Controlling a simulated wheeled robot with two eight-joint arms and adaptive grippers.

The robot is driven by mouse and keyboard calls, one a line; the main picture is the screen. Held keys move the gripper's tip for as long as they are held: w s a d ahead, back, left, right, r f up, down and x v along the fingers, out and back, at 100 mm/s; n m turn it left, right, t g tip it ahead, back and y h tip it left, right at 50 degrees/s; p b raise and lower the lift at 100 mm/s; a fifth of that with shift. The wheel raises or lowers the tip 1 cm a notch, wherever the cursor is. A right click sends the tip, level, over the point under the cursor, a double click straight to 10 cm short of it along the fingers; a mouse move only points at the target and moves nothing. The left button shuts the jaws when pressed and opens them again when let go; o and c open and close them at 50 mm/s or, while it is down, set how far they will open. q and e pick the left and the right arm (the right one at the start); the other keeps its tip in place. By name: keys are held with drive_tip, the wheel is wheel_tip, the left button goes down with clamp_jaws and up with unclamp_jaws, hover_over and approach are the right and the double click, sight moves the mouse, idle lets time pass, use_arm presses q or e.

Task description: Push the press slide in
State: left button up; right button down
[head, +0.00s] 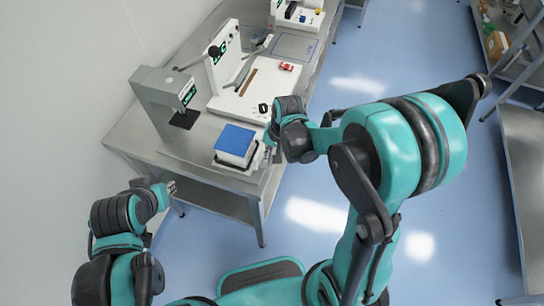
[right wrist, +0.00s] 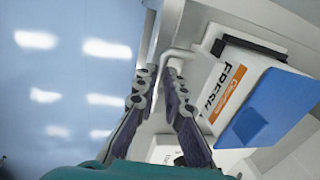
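The grey press (head: 165,100) stands on the steel table in the head view. In front of it, at the table's near edge, is a white slide tray (head: 262,160) carrying a white carton with a blue top (head: 237,140). The carton (right wrist: 240,75) also shows in the right wrist view, beside a white handle (right wrist: 178,56) of the slide. My right gripper (right wrist: 161,75) has its fingertips apart at the handle; I cannot tell whether they touch it. In the head view my right wrist hides most of that gripper. My left gripper (head: 171,187) is away from the slide, low at the left.
The steel table (head: 130,142) also bears a white machine with a lever (head: 225,60) and a small red object (head: 286,67). A shelf (head: 520,60) stands at the far right. The blue floor (head: 320,215) beside the table is clear.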

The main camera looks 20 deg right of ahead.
drive_tip(key=w+a, duration=0.3)
drive_tip(key=a, duration=0.1)
drive_tip(key=w+a+b, duration=0.1)
drive_tip(key=w+a, duration=0.2)
drive_tip(key=a, duration=0.2)
drive_tip(key=w+a, duration=0.3)
drive_tip(key=a, duration=0.2)
drive_tip(key=shift+w+a, duration=0.1)
drive_tip(key=shift+w, duration=0.2)
drive_tip(key=shift+a, duration=0.1)
drive_tip(key=shift+w, duration=0.1)
drive_tip(key=c, duration=1.9)
unclamp_jaws()
drive_tip(key=shift+a, duration=0.15)
drive_tip(key=r, duration=0.4)
drive_tip(key=d+r, duration=0.1)
drive_tip(key=r, duration=0.3)
drive_tip(key=s+d+r, duration=0.1)
drive_tip(key=r, duration=0.3)
